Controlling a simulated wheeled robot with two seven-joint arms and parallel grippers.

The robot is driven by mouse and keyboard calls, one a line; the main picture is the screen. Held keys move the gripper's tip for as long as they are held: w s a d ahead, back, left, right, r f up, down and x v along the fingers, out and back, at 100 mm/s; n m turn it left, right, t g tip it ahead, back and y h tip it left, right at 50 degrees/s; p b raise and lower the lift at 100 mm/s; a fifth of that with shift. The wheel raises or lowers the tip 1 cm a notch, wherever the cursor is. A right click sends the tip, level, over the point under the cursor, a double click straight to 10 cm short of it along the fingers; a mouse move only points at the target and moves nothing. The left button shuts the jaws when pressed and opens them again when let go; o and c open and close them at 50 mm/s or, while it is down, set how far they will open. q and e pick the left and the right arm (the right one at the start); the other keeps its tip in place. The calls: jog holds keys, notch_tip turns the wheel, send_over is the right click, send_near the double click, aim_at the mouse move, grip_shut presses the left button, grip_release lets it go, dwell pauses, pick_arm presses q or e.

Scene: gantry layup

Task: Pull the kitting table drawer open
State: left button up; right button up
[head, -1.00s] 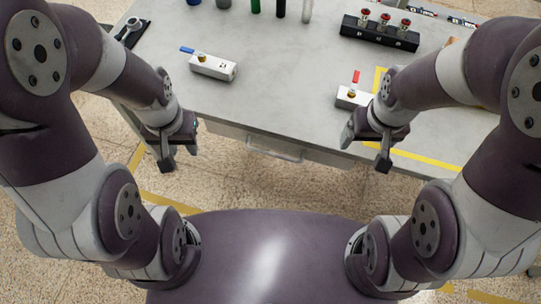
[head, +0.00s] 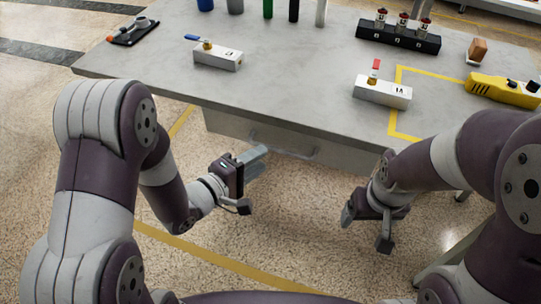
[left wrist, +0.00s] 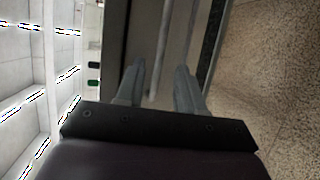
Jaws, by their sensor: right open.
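The drawer (head: 228,125) is a grey front under the kitting table (head: 300,95), and it looks shut. Its handle (head: 300,152) is a thin metal bar, partly hidden behind my left gripper (head: 262,154). My left gripper points at the drawer front with its fingers apart. In the left wrist view the handle bar (left wrist: 160,60) runs lengthwise into the gap between the two fingertips; I cannot tell whether they touch it. My right gripper (head: 367,222) is open and empty, hanging in front of the table, away from the drawer.
On the tabletop are a blue-levered valve block (head: 218,58), a red-levered one (head: 383,92), a black rack (head: 398,38), a yellow tool (head: 503,90) and several cylinders at the back. The speckled floor before the drawer is clear.

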aim_at(273, 150)
pick_arm(q)
jog(key=b+x, duration=0.1)
jog(key=x, duration=0.4)
jog(key=shift+w, duration=0.1)
pick_arm(e)
jog(key=shift+f, duration=0.65)
pick_arm(q)
grip_shut()
